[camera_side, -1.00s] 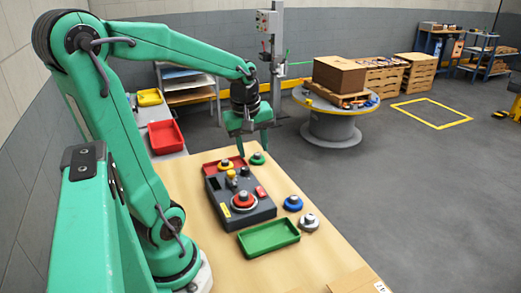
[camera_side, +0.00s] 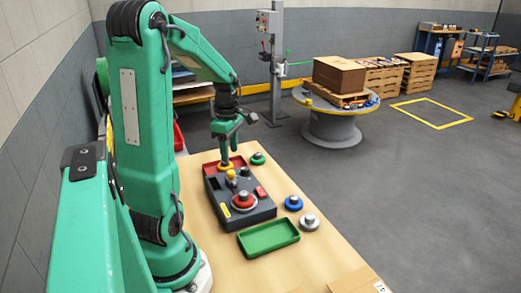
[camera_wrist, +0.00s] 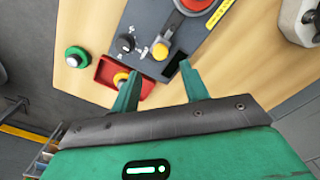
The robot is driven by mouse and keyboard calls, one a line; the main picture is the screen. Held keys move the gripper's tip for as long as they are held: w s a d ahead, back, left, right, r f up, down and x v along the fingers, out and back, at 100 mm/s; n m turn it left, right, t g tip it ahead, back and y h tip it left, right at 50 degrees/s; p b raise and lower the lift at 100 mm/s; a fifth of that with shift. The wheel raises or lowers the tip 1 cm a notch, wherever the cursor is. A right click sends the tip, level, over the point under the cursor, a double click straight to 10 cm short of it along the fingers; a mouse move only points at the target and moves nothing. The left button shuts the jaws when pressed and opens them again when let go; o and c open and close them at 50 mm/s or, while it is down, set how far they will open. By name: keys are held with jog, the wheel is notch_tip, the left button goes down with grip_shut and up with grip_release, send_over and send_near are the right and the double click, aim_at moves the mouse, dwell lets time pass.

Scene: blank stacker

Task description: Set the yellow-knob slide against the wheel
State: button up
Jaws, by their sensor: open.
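The dark grey box (camera_side: 262,212) stands on the wooden table. On its top the yellow-knob slide (camera_side: 231,175) is near the far end, apart from the red wheel (camera_side: 243,202) near the front end.
A red tray (camera_wrist: 103,70) with a yellow disc (camera_wrist: 121,78) lies beside the box, close to one finger. A black dial (camera_wrist: 127,45) is near the yellow knob. Green (camera_side: 257,159), blue (camera_side: 293,203) and grey discs (camera_side: 309,222) and a green tray (camera_side: 268,238) stand around the box.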

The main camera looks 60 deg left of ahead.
aim_at(231, 172)
jog(key=shift+f, duration=3.5)
grip_shut()
